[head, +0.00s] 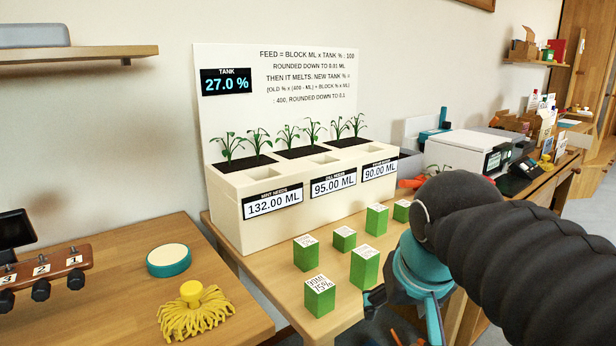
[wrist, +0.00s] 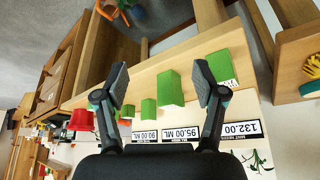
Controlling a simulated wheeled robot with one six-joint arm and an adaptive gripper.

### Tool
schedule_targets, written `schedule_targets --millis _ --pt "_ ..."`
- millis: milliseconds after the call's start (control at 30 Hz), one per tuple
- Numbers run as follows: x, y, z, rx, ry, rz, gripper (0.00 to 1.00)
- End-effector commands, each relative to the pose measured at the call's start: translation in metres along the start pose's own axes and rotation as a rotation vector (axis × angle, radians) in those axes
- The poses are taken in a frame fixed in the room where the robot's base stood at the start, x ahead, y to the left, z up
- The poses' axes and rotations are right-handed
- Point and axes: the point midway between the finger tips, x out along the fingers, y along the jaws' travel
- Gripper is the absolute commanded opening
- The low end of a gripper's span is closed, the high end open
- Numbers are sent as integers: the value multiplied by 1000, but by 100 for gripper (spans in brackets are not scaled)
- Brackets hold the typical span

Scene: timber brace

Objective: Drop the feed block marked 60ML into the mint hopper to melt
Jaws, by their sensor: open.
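Several green feed blocks with white printed tops stand on the wooden bench, among them a front one (head: 319,297) that seems to read 90ML 75%, a right one (head: 364,267), a left one (head: 306,253) and a back one (head: 376,220). I cannot make out which is marked 60ML. The mint hopper (head: 281,172) is the leftmost opening in the cream planter, above the label MINT NEEDS 132.00 ML (head: 272,203). My gripper (head: 403,305) is open and empty at the bench's right side. In the wrist view, a green block (wrist: 171,88) shows between its spread fingers (wrist: 161,75), apart from both.
The planter (head: 228,213) also has hoppers labelled 95.00 and 90.00 ML. A tank display (head: 226,81) reads 27.0 %. A yellow mop head (head: 195,311) and a teal round tub (head: 169,260) lie on the left table. A white printer-like machine (head: 470,150) stands behind my arm.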

Motion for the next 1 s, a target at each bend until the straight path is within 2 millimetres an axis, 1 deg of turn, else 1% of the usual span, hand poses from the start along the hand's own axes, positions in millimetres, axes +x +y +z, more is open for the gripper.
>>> schedule_targets --millis 33,100,200,333,467,1000 --pt "10 8 21 7 5 2 70" --pt "25 15 45 8 14 3 70" --pt "42 23 72 9 24 5 70" --pt "56 28 94 10 32 7 70" --pt "61 30 101 10 35 8 70" --pt "61 30 101 9 34 8 70"
